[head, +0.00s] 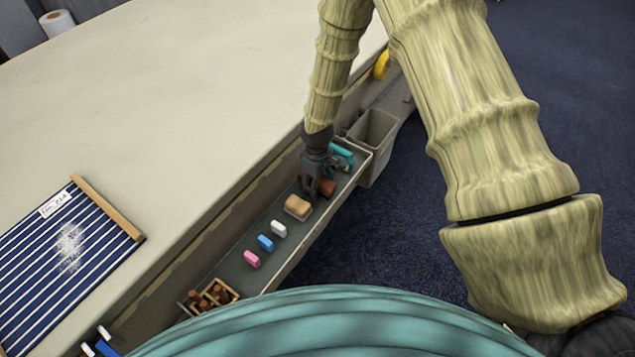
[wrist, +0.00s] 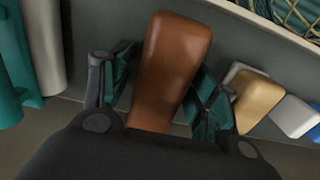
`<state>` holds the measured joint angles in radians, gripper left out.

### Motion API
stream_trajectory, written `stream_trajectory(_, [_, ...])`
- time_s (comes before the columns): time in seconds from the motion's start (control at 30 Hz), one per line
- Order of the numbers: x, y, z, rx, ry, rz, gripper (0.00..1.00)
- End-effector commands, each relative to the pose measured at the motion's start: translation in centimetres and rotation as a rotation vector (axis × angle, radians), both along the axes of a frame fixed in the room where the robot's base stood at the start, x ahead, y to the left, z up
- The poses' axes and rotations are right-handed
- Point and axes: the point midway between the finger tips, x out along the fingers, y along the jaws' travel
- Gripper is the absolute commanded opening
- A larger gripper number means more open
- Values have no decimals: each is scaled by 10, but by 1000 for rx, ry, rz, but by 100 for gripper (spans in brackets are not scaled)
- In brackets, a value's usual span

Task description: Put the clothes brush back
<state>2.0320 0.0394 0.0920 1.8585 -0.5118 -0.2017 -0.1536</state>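The clothes brush looks like a smooth reddish-brown block with rounded ends. In the wrist view the brush (wrist: 172,62) lies between my two fingers, whose teal pads sit close against both its sides. In the head view the brush (head: 325,187) shows as a brown piece at my gripper (head: 318,190), partly hidden by the fingers. My gripper (wrist: 165,95) points down into the long grey tray (head: 232,262) along the table's edge and appears shut on the brush. I cannot tell whether the brush touches the tray floor.
A tan block (head: 298,207), a white (head: 279,228), a blue (head: 265,243) and a pink piece (head: 252,259) lie in the tray. A wooden rack (head: 208,297) is at its near end. Teal items (head: 342,152) lie beyond my gripper. A grey bin (head: 372,135) adjoins. A dusty striped cloth (head: 50,275) lies on the table.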

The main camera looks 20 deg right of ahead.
Motion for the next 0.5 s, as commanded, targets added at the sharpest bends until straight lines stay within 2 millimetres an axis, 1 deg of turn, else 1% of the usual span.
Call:
stream_trajectory(0.27, [0,0,2,0,0,0,61])
stream_trajectory(0.37, [0,0,5,0,-1,0,61])
stream_trajectory(0.5, [0,0,17,0,-1,0,61])
